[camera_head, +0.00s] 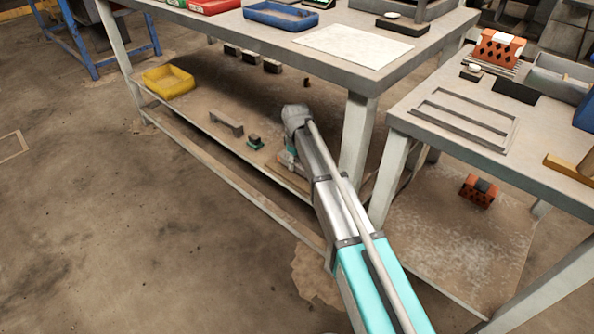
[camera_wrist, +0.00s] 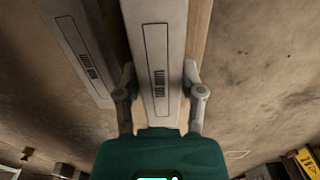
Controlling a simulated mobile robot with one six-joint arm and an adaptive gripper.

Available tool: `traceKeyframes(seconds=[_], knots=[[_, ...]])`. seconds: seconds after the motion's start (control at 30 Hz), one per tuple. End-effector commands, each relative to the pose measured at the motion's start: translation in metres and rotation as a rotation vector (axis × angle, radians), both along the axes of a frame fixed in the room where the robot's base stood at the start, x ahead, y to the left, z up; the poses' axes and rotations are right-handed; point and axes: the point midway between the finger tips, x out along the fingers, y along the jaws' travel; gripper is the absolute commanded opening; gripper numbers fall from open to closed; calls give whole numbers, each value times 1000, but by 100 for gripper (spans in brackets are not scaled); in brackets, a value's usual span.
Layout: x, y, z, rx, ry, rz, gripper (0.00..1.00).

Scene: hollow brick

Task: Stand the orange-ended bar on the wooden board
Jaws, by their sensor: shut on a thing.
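In the wrist view, my gripper (camera_wrist: 159,85) is shut on a pale grey bar (camera_wrist: 157,40) with a printed label, one finger on each side. No orange end shows there. A brown wooden strip, seemingly the wooden board (camera_wrist: 198,35), shows behind the bar. Whether they touch is unclear. In the head view, my arm reaches low to the bench's lower shelf, with my gripper (camera_head: 288,160) mostly hidden by the arm. A small orange patch shows there, but I cannot tell what it belongs to. Part of the wooden board (camera_head: 283,177) shows below it.
A second labelled grey bar (camera_wrist: 78,48) lies left of the held one. On the lower shelf (camera_head: 190,118) are a grey bridge-shaped piece (camera_head: 226,122), a small dark block (camera_head: 255,141) and a yellow tray (camera_head: 168,81). A bench leg (camera_head: 357,140) stands right of my arm.

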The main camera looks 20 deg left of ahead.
Motion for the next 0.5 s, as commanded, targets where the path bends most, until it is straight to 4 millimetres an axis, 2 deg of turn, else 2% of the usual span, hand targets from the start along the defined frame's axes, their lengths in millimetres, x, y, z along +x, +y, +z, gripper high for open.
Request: traceKeyframes(seconds=[0.03,0.2,0.5], knots=[[0,0,-9,0,0,0,0],[0,0,-21,0,0,0,0],[0,1,-26,0,0,1,0]])
